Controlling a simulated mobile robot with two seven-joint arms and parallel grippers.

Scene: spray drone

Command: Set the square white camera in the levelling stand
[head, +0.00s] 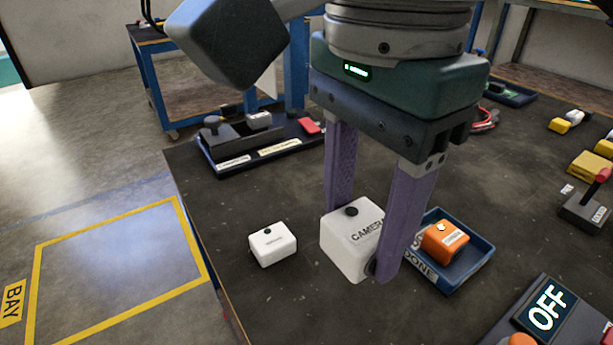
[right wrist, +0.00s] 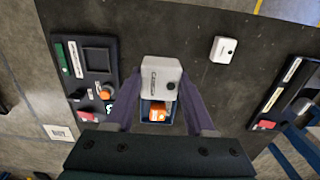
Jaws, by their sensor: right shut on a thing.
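The square white camera (head: 347,250), with a dark round spot on top and a "CAMERA" label, is between the purple fingers of my right gripper (head: 362,241), which is shut on it. It is upright; I cannot tell whether it touches the table. In the right wrist view the camera (right wrist: 160,76) sits between the fingertips, partly over a blue tray. My left gripper is not in view. No label in view that I can read names the levelling stand. A dark tray (head: 213,167) at the back left holds a dark fixture with a knob.
A smaller white block (head: 273,245) stands left of the camera. The blue tray (head: 470,274), marked "DONE", holds an orange block (head: 443,238) just right of my gripper. Dark tabletop is clear between the camera and back tray.

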